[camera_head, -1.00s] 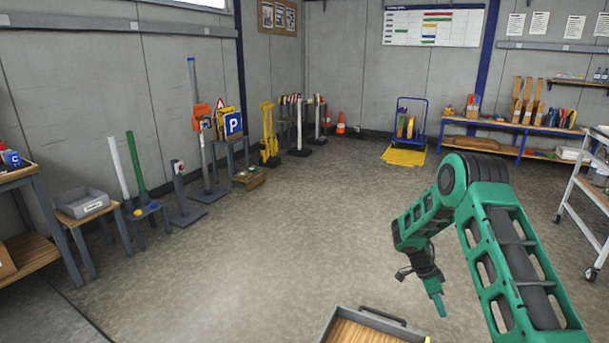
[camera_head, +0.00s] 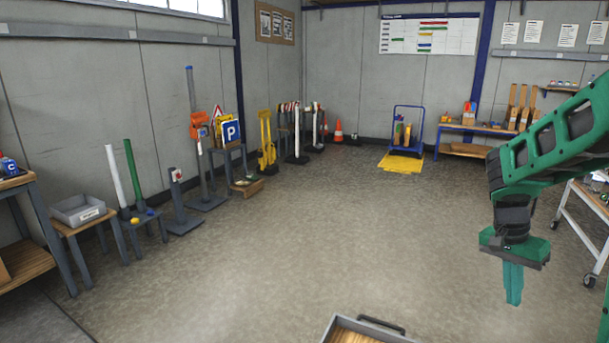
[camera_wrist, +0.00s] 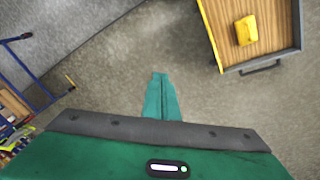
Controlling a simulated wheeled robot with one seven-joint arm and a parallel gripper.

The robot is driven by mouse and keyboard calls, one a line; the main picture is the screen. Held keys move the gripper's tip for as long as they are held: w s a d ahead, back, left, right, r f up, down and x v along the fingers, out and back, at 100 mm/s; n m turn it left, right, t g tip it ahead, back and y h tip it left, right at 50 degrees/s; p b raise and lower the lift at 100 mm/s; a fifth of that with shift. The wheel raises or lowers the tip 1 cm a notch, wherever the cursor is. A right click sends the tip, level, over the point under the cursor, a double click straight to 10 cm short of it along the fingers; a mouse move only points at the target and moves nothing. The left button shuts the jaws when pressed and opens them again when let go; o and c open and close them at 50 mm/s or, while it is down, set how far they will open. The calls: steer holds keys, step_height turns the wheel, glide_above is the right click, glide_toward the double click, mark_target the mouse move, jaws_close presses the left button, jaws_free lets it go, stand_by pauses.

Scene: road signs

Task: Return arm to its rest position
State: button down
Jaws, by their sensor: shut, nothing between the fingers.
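My green arm is raised at the right of the head view and bends down to my gripper (camera_head: 514,285). The gripper points at the floor, its fingers together with nothing between them. In the wrist view my gripper (camera_wrist: 160,76) also shows shut and empty, with bare floor around its tips. It is apart from every object. The arm hides part of the bench and shelf at the far right.
A wooden tray (camera_head: 352,335) with grey rims is at the bottom of the head view. In the wrist view a yellow object (camera_wrist: 246,30) lies in it. A blue trolley (camera_head: 404,135) stands at the back, a white-framed cart (camera_head: 575,215) at right. The middle floor is clear.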

steer(key=s+a+r+n+y, duration=0.1)
steer(key=s+a+r+n, duration=0.1)
steer(key=s, duration=0.9)
steer(key=s+a+r+n+t+y, duration=0.1)
steer(key=s+a+n, duration=0.3)
steer(key=s, duration=0.8)
steer(key=shift+a+r+t+y, duration=0.3)
steer(key=shift+a+r+y, duration=0.3)
steer(key=shift+r, duration=0.3)
